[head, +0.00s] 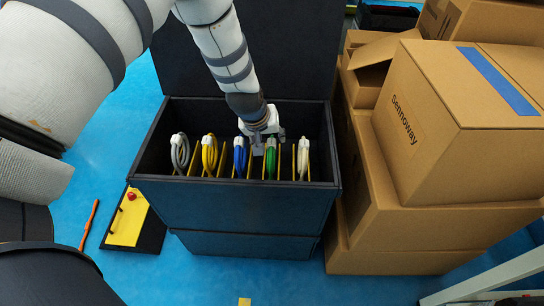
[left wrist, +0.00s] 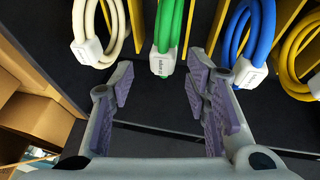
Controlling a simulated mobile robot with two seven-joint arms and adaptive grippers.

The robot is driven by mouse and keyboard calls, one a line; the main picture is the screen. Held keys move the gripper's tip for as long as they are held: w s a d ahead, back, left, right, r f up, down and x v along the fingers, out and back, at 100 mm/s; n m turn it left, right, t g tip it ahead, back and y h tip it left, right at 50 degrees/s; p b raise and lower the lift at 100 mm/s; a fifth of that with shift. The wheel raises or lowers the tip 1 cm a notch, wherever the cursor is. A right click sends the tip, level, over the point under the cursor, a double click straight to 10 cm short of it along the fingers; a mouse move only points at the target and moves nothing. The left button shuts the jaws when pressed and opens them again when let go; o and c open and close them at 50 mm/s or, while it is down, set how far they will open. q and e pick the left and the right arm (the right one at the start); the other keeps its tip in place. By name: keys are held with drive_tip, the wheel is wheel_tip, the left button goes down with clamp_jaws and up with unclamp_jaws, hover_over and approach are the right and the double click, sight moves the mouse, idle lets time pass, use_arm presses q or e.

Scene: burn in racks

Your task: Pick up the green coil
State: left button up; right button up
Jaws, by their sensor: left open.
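The green coil (head: 271,160) stands in a slot of the dark bin, between yellow dividers, with the blue coil (head: 240,158) to its left and the white coil (head: 303,158) to its right. My left gripper (head: 264,146) is over the bin at the green coil. In the left wrist view the open jaws (left wrist: 160,88) point toward the green coil (left wrist: 167,30), whose white label end lies in line with the gap between the fingers. The jaws hold nothing. My right gripper is not in view.
The dark bin (head: 235,208) also holds a grey coil (head: 180,152) and a yellow coil (head: 209,155). Its raised lid stands behind. Cardboard boxes (head: 440,165) are stacked close on the right. A yellow panel with a red button (head: 128,217) lies on the blue floor at left.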

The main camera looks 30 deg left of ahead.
sight(270, 143)
use_arm(q)
drive_tip(key=x, duration=0.3)
drive_tip(key=b+x, duration=0.1)
drive_tip(key=x, duration=0.1)
drive_tip(key=shift+s+a+f, duration=0.1)
drive_tip(key=shift+s+f, duration=0.05)
drive_tip(key=shift+s, duration=0.1)
clamp_jaws()
